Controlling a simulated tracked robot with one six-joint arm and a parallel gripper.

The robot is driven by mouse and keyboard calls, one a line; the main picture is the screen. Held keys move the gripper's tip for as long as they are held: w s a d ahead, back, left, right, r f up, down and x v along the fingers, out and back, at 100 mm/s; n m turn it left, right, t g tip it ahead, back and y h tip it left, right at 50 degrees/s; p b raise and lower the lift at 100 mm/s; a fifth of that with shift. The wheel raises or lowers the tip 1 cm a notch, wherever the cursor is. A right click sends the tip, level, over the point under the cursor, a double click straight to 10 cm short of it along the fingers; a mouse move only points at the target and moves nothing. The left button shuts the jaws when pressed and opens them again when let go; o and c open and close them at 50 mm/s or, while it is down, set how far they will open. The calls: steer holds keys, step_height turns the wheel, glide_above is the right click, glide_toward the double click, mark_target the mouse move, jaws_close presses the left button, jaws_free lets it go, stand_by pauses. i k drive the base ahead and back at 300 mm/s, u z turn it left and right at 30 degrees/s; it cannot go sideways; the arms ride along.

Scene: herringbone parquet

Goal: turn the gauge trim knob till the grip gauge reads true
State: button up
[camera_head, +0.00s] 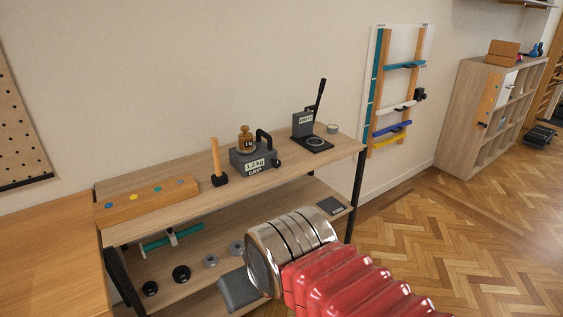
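The grip gauge (250,158) is a dark grey box on the bench top, with a white label that reads "1.3 KG" above the word "GRIP". A brass weight (246,140), marked with a 1, stands upright on it. A black looped handle (264,137) rises at its right. A small dark knob (278,163) shows at its right side; I cannot tell its setting. My arm, red ribbed and chrome, reaches in from the bottom right, below and apart from the gauge. A grey padded piece (238,291) shows by its chrome end, perhaps my gripper; no finger gap is visible.
An orange-handled tool (218,163) and a wooden block with coloured dots (146,201) stand left of the gauge. A lever press (309,126) and small round tin (332,128) stand right. The lower shelf holds several discs and a teal clamp (171,239).

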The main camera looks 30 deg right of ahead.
mark_target(276, 163)
steer(key=i, duration=0.9)
steer(key=u, duration=0.05)
